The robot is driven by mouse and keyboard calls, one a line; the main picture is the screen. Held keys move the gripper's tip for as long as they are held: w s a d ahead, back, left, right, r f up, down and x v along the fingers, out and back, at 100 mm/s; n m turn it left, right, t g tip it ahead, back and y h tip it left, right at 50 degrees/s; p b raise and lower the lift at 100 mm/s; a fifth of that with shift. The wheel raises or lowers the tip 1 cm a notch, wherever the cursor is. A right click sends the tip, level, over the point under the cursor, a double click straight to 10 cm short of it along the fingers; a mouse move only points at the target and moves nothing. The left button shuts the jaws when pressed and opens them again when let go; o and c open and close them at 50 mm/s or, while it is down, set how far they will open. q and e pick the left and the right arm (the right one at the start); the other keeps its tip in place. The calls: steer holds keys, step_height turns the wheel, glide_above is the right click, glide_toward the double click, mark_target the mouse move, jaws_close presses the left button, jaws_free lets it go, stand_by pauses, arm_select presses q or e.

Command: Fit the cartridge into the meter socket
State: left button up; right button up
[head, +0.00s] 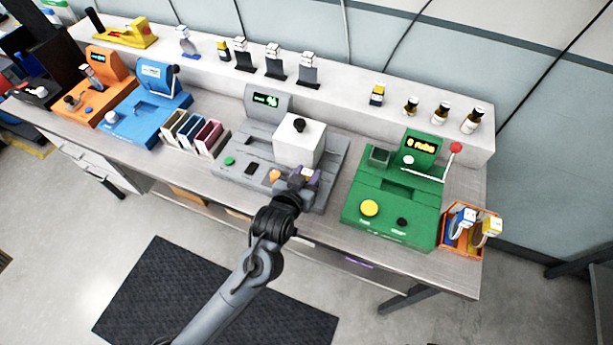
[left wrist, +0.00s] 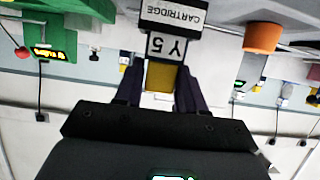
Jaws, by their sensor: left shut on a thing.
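My left gripper (head: 302,180) is over the front right part of the grey machine (head: 239,173), which has a lit green display and a white block (head: 300,142) with a black knob. In the left wrist view its dark purple fingers (left wrist: 160,88) are shut on a cartridge (left wrist: 160,77). The cartridge is yellow, with a white label marked "Y 5" and a black "CARTRIDGE" plate. In the head view only a small light part of it shows between the fingers. I cannot tell whether it touches the machine, and I cannot make out a socket. My right gripper is not in view.
An orange knob (head: 274,176) stands just left of the gripper. The green machine (head: 393,207) with a red-balled lever is to the right, and an orange bin (head: 447,240) is beyond it. Coloured trays (head: 194,134) stand to the left. Small bottles and cartridges line the back shelf.

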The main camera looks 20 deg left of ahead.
arm_select(q)
steer(key=shift+f, duration=0.1)
steer(key=shift+f, duration=0.15)
steer(key=o, duration=1.1)
steer(key=shift+c, duration=0.2)
